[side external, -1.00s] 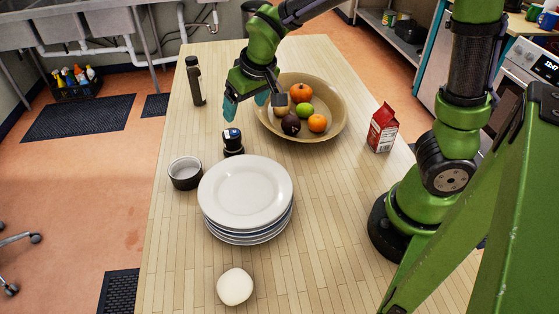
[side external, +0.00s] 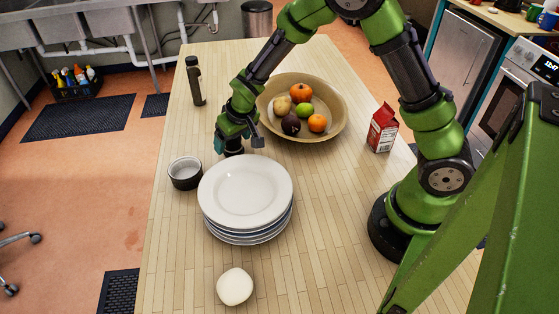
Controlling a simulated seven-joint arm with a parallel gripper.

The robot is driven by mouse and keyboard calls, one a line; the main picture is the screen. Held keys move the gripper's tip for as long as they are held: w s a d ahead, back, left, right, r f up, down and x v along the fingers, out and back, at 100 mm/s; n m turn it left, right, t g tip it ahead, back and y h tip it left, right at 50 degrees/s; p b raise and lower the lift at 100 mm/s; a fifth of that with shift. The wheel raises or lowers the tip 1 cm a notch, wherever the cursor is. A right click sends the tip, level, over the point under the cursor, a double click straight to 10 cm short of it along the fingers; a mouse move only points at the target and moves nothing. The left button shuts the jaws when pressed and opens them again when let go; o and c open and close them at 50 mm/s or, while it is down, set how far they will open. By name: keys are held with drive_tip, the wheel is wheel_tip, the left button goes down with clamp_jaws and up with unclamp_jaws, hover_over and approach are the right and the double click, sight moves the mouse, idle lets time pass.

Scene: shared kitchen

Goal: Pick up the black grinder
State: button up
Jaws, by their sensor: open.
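A small dark bowl (side external: 185,173) is to the left. A red carton (side external: 382,130) stands at right.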

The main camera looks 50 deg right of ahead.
drive_tip(key=shift+w+f, duration=0.15)
drive_tip(key=shift+f, duration=0.15)
drive_tip(key=c, duration=1.3)
